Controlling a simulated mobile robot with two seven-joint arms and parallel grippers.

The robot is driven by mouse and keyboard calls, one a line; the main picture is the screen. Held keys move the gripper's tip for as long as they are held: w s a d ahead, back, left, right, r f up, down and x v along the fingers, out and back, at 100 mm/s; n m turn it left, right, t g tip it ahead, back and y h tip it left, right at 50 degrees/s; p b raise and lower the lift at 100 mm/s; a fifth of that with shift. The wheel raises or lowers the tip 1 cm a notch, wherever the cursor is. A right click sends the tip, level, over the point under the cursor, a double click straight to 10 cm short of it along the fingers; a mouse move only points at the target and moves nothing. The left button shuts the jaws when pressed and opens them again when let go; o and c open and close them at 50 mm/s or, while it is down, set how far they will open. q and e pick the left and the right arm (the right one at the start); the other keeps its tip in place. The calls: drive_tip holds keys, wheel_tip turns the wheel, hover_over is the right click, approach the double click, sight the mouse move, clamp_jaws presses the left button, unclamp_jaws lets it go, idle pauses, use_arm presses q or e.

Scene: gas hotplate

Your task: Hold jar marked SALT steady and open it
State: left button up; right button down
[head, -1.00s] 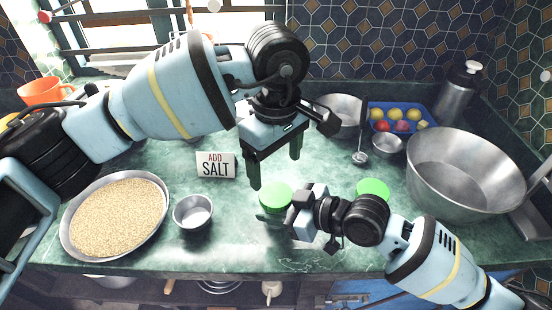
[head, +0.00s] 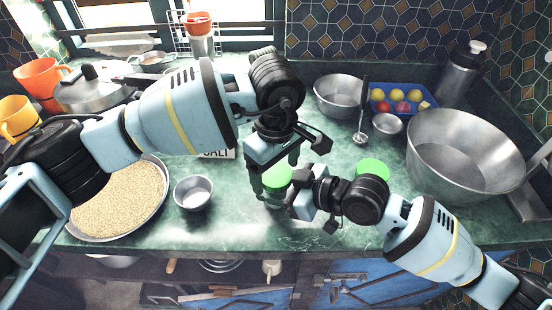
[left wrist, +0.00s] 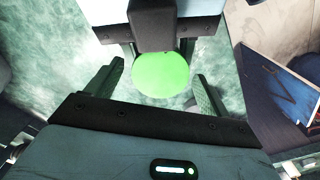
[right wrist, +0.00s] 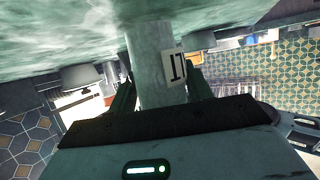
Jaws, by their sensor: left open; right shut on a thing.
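The jar stands upright on the green counter under its green lid (head: 277,177). In the right wrist view its body (right wrist: 152,65) carries a pale label (right wrist: 174,68) with partly visible dark letters, consistent with SALT. My right gripper (head: 298,203) is shut on the jar's body from the right; it also shows in the right wrist view (right wrist: 160,92). My left gripper (head: 275,175) is open and points down over the jar. In the left wrist view the lid (left wrist: 160,74) lies between its spread fingers (left wrist: 157,88), with gaps at both sides.
A small metal bowl (head: 193,192) and a grain tray (head: 164,203) are on the left. A large metal bowl (head: 465,185) is on the right. My left arm partly covers the ADD SALT card (head: 218,154).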

use_arm(q)
drive_tip(key=c, duration=1)
drive_tip(key=n, duration=0.6)
drive_tip(key=shift+n, duration=0.4)
drive_tip(key=shift+c, duration=0.2)
drive_tip(key=o, duration=1.1)
drive_tip(key=shift+r, duration=0.1)
drive_tip(key=shift+r, duration=2.15)
drive_tip(key=shift+c, duration=0.3)
